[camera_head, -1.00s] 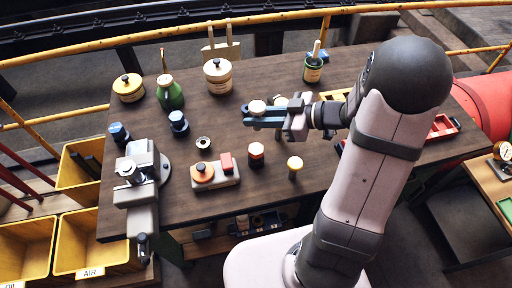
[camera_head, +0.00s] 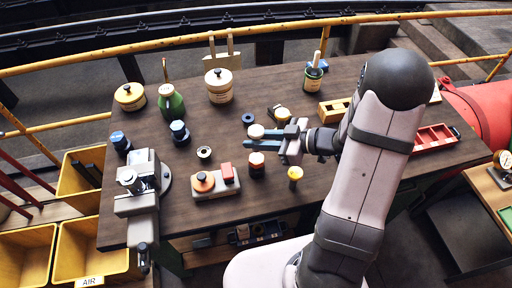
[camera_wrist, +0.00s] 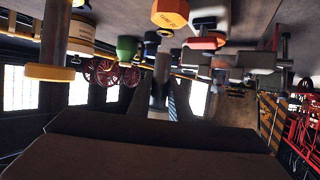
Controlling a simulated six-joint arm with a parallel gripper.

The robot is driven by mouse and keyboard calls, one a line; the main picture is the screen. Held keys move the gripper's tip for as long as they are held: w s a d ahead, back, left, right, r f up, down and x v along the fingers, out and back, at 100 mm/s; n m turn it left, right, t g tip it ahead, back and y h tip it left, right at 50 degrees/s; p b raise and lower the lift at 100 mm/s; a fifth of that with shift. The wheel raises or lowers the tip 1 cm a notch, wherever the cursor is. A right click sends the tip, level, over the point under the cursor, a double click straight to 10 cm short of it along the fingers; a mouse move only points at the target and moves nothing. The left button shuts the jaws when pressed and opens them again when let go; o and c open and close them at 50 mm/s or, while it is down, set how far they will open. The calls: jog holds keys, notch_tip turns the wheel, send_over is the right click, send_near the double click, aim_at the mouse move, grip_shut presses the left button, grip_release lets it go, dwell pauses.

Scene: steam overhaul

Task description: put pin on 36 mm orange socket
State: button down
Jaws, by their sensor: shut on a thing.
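My gripper (camera_head: 264,138) is shut above the table, its fingers pointing left.
A yellow-topped piece (camera_head: 295,174) stands right of the orange socket. A grey block (camera_head: 215,184) with orange and red parts lies to its left, near a small ring (camera_head: 204,153). A dark ring (camera_head: 248,119) and a vise (camera_head: 140,185) are further off.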

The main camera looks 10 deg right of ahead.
jog(key=shift+f, duration=2.05)
jog(key=shift+f, duration=0.2)
jog(key=c, duration=1.6)
grip_release()
jog(key=shift+r, duration=0.1)
jog(key=shift+r, duration=0.15)
jog(key=b+v, duration=0.2)
jog(key=v, duration=1)
jog(key=shift+b, duration=0.3)
